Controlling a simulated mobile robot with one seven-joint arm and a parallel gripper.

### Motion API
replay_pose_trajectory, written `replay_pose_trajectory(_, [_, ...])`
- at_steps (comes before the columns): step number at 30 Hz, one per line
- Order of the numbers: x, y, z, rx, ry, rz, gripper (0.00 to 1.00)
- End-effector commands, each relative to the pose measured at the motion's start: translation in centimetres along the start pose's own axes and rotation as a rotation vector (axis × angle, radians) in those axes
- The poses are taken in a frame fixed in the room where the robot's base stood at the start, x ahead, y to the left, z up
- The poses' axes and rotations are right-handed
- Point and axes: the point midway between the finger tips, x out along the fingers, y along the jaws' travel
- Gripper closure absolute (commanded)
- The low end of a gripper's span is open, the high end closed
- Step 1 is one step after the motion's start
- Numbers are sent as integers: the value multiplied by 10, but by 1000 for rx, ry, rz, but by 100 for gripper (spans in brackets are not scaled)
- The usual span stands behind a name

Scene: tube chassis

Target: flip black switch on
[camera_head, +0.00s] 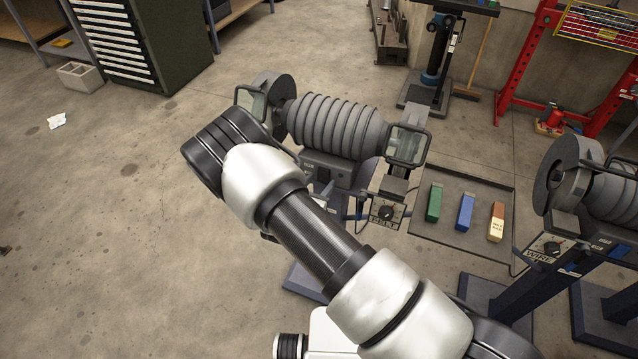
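A grey bench grinder (335,125) with a ribbed body stands on a pedestal near the middle of the view. A small black knob-like switch (386,212) sits on a light plate at its lower right. A similar dark switch (551,248) sits on a plate marked "WIRE" on a second machine (610,195) at the right edge. I cannot tell the on or off position of either switch. My arm reaches from the lower right up to the left, its bent joint left of the grinder. My gripper is not visible; the arm hides part of the grinder's lower front and pedestal.
A dark tray (460,240) holds a green block (434,203), a blue block (465,211) and an orange-and-cream block (496,222). Clear shields (408,146) stick out from the grinder. A dark drawer cabinet (150,45) stands upper left. The left floor is mostly free.

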Motion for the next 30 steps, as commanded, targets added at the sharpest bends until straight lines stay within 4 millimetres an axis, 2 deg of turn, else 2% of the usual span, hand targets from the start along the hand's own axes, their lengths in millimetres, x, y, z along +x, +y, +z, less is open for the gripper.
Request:
replay_pose_trajectory(1, [0, 0, 0, 0, 0, 0, 63])
replay_pose_trajectory(6, [0, 0, 0, 0, 0, 0, 92])
replay_pose_trajectory(7, [0, 0, 0, 0, 0, 0, 94])
replay_pose_trajectory(14, [4, 0, -9, -2, -70, -1, 94])
replay_pose_trajectory(27, [2, 0, -4, -1, -130, 0, 94])
replay_pose_trajectory(28, [2, 0, -4, -1, -130, 0, 69])
replay_pose_trajectory(30, [2, 0, -4, -1, -130, 0, 57])
